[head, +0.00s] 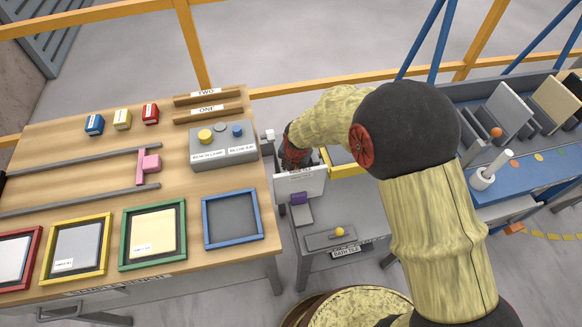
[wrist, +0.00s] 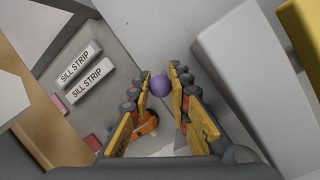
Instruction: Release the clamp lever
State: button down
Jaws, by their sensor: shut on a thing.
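A purple ball knob (wrist: 161,86) sits between my gripper's fingertips in the wrist view, and I take it as the end of the clamp lever; the rest of the lever is not clear. My gripper (wrist: 160,82) is shut on this knob, one padded yellow finger on each side. In the head view my gripper (head: 297,157) points down behind a pale upright plate (head: 310,184) at the grey stand, and its fingertips are hidden. A purple block (head: 299,198) shows on the stand in front of that plate.
A wooden bench (head: 180,190) with coloured frames and a grey button box (head: 222,147) stands left. A blue rack (head: 535,170) with upright panels stands right. The grey stand has a yellow knob (head: 339,231) at its front. Two sill strips (wrist: 87,75) lie left in the wrist view.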

jog(key=c, duration=1.7)
grip_release()
jog(key=shift+o, duration=0.2)
jog(key=v, duration=1.2)
